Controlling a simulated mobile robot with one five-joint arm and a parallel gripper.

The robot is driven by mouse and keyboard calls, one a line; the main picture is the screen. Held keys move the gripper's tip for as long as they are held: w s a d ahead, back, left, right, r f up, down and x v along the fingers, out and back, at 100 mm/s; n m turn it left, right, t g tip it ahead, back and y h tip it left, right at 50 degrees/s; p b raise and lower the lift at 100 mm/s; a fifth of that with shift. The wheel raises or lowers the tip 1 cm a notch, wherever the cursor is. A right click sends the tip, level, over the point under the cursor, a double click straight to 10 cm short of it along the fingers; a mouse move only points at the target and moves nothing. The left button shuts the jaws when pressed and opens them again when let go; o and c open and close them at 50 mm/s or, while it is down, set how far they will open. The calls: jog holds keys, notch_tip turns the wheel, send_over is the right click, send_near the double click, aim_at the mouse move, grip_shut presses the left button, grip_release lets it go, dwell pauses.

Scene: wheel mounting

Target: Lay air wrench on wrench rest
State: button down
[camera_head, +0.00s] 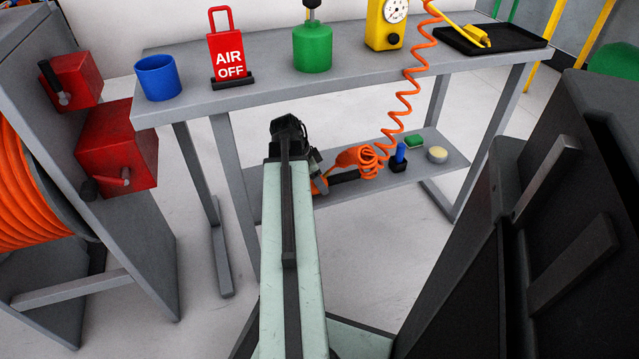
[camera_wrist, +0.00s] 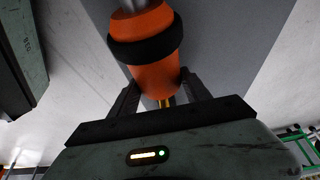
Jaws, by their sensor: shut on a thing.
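The air wrench (camera_head: 355,157) shows in the head view as an orange and black tool beside the end of my arm, with the coiled orange hose at its right end. In the wrist view its orange body (camera_wrist: 150,60) with a black ring fills the space between my fingers. My gripper (camera_wrist: 158,92) is shut on it. In the head view my arm hides most of the gripper and part of the wrench. The wrench appears in front of the bench's lower shelf; its exact height is unclear. I cannot surely identify the wrench rest.
The grey bench (camera_head: 275,70) holds a blue cup (camera_head: 158,78), an AIR OFF sign (camera_head: 228,58), a green bottle (camera_head: 313,47), a yellow gauge (camera_head: 386,24) and a black tray (camera_head: 470,40). Small items stand on the lower shelf (camera_head: 385,185). Red boxes (camera_head: 117,148) stick out at left.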

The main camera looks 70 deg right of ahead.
notch_tip(320, 180, up, 10)
jog(key=p, duration=1)
jog(key=shift+r, duration=0.1)
jog(key=c, duration=1.3)
grip_release()
jog(key=shift+c, duration=0.2)
grip_shut()
